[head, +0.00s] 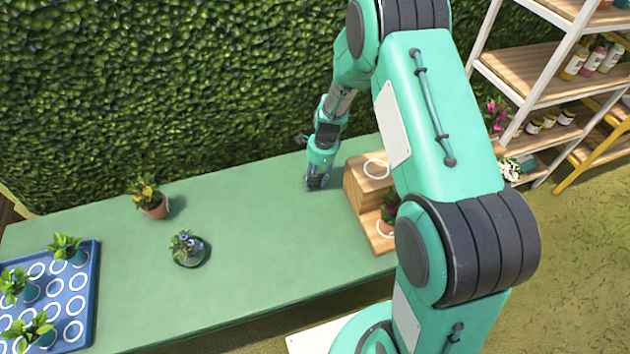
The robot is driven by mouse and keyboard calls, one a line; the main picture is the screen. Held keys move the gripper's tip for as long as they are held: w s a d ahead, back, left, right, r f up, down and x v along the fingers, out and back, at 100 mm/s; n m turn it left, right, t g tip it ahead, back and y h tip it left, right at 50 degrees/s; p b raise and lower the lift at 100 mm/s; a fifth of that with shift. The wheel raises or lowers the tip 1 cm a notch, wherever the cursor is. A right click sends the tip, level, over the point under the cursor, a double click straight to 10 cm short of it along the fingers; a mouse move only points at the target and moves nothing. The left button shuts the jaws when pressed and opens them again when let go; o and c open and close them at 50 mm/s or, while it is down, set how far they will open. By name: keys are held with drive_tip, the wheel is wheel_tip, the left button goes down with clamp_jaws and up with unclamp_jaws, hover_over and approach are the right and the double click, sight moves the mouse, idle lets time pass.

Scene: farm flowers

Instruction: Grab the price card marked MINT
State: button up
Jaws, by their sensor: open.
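No price card marked MINT can be made out in the head view; any card may be hidden behind my arm or too small to tell. My gripper (317,182) points down over the back of the green table (265,235), just left of the wooden stepped stand (358,188). It is open, and nothing shows between its fingers. It looks close to the table top, but I cannot tell whether it touches. My arm hides the right part of the stand and the table's right end.
A blue tray (93,290) with several potted plants and white rings is at the left. A potted plant (153,205) and a bowl of blue flowers (188,248) stand mid-table. A potted plant (389,208) is on the stand. A hedge (180,90) is behind; shelves (530,75) stand right.

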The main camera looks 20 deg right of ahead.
drive_tip(key=shift+f, duration=0.25)
idle(0.5)
clamp_jaws()
